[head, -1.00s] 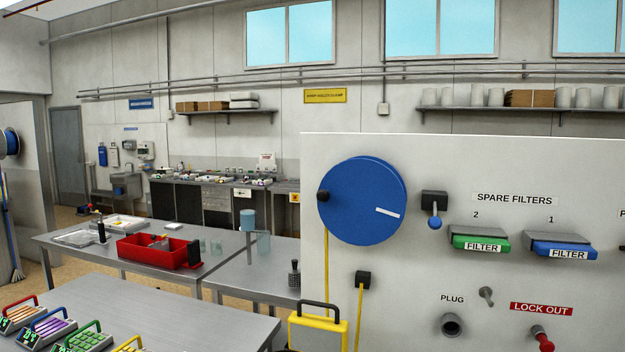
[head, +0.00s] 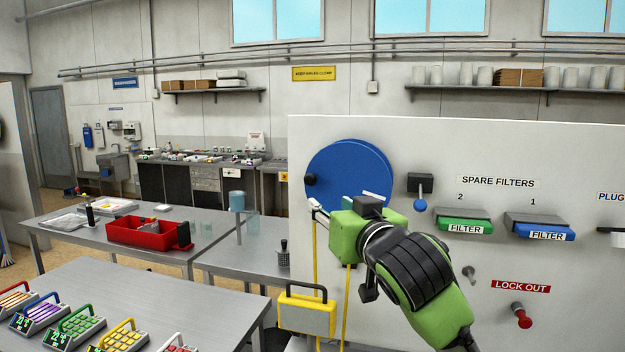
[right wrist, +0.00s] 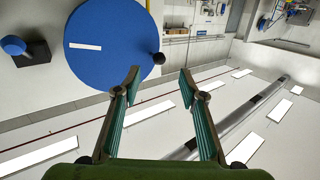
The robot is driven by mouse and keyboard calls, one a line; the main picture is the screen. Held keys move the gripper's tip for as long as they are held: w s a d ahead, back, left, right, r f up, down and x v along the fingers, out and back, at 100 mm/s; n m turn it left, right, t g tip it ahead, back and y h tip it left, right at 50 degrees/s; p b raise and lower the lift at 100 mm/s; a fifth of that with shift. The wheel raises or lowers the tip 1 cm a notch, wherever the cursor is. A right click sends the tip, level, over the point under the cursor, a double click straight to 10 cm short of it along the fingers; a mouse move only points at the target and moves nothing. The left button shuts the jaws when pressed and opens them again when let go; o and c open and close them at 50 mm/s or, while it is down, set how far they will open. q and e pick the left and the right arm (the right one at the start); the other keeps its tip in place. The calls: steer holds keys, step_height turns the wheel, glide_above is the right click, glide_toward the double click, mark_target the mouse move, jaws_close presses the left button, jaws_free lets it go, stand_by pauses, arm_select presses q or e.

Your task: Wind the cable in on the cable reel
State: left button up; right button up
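The cable reel (head: 345,165) is a blue disc on the light panel, with a black knob (head: 310,180) at its left edge and a white mark at its lower right. The yellow cable (head: 315,255) hangs down from its left side. My right gripper (head: 318,209) is in front of the reel's lower part and hides some of it. In the right wrist view, the gripper (right wrist: 159,72) is open and empty. There the knob (right wrist: 158,58) appears just beyond the fingertips, between them; contact does not show. My left gripper is not in view.
A blue-tipped lever (head: 420,203) is right of the reel. Green (head: 464,227) and blue (head: 546,234) filter handles and a red lock-out knob (head: 520,315) are further right. A yellow case (head: 306,314) is below the reel. Tables stand to the left.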

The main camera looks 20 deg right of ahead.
mark_target(312, 181)
steer(key=w+p, duration=0.2)
steer(key=w, duration=0.2)
steer(key=w+r+p, duration=0.1)
steer(key=w+p, duration=0.1)
steer(key=w, duration=0.2)
steer(key=w+r+p, duration=0.1)
steer(key=w+p, duration=0.1)
steer(key=w, duration=0.2)
steer(key=shift+d, duration=0.1)
steer(key=shift+w+f, duration=0.1)
steer(key=shift+w, duration=0.75)
jaws_close()
